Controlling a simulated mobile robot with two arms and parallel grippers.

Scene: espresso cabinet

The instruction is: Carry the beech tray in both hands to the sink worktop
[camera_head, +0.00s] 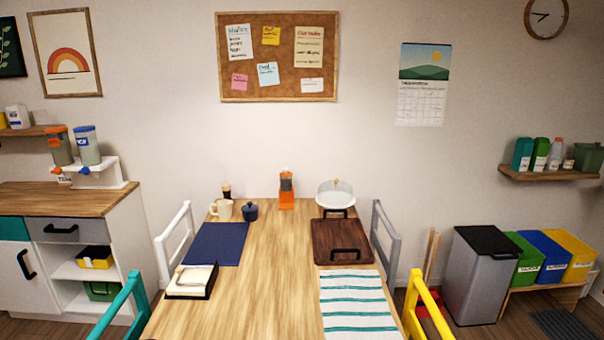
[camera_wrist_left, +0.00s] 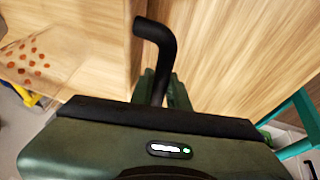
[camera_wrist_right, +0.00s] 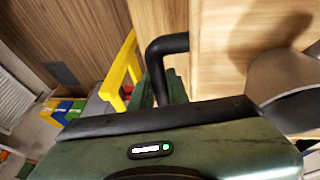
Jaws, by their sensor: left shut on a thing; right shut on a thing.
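The beech tray (camera_wrist_left: 105,40) shows only in part in the left wrist view, as pale wood at the upper left. It also shows in the right wrist view (camera_wrist_right: 222,60), right of the handle. My left gripper (camera_wrist_left: 160,92) is shut on one black tray handle (camera_wrist_left: 157,50). My right gripper (camera_wrist_right: 165,92) is shut on the other black handle (camera_wrist_right: 160,50). A clear item with orange-red dots (camera_wrist_left: 42,62) overlaps the tray in the left wrist view. A grey rounded item (camera_wrist_right: 285,88) overlaps it in the right wrist view. The head view shows neither gripper nor this tray. I see no sink.
A dining table (camera_head: 265,285) fills the middle ahead, with a dark brown tray (camera_head: 343,243), striped cloth (camera_head: 355,305) and other tableware. Teal (camera_head: 125,305) and yellow (camera_head: 425,305) chairs flank its near end. A wooden worktop (camera_head: 60,198) is left; bins (camera_head: 480,275) stand right.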

